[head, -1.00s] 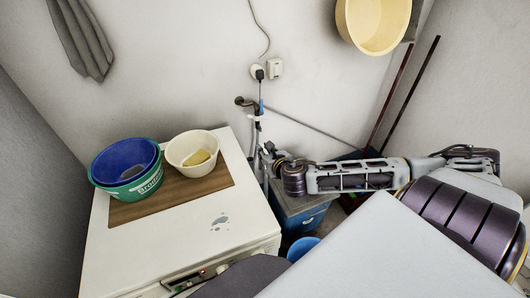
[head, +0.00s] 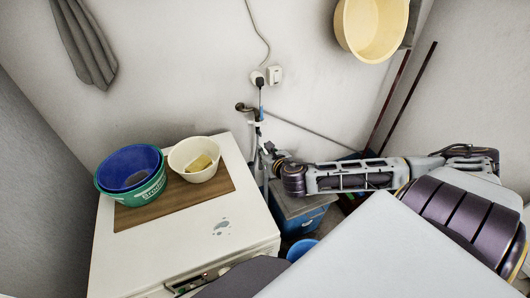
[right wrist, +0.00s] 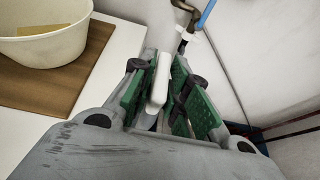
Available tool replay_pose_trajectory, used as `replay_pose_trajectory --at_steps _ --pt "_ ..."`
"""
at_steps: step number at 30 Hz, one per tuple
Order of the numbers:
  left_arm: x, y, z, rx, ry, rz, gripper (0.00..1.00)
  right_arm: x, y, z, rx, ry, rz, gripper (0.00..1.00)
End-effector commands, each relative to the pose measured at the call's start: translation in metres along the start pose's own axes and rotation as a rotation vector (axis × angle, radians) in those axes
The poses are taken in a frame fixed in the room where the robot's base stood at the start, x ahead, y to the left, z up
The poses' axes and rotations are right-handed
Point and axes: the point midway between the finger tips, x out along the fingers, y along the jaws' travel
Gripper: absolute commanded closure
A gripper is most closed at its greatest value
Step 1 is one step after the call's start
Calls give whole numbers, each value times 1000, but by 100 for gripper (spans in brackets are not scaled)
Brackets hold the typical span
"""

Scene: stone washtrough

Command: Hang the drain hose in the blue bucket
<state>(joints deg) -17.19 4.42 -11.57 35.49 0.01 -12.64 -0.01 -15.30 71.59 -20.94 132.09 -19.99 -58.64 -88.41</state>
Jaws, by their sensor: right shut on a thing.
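My right gripper (head: 266,153) is behind the washing machine's back right corner, near the wall tap. In the right wrist view its green-padded fingers (right wrist: 165,76) are shut on a white piece (right wrist: 160,82), which looks like part of the drain hose. A thicker pale grey length (right wrist: 166,24) shows just beyond it; I cannot tell whether they join. The rest of the hose is hidden. The blue bucket (head: 302,249) stands low beside the machine's right front, partly covered by my own body, apart from the gripper. My left gripper is not in view.
The white washing machine (head: 175,240) carries a brown board (head: 205,194) with nested blue and green basins (head: 130,177) and a cream bowl (head: 182,158). A blue cabinet with a grey top (head: 308,219) stands under my right forearm. A tap (head: 243,107) sticks out of the wall.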

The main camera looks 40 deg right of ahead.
Motion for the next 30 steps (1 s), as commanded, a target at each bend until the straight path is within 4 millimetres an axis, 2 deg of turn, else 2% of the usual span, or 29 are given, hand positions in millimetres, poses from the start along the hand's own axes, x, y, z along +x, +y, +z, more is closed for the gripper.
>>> replay_pose_trajectory --at_steps 12,24,30 --pt "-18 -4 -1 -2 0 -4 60 -6 0 16 0 -1 0 100" --pt "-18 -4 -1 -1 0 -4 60 -6 0 16 0 -1 0 100" --pt "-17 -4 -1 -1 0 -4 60 -5 1 23 0 -3 0 100"
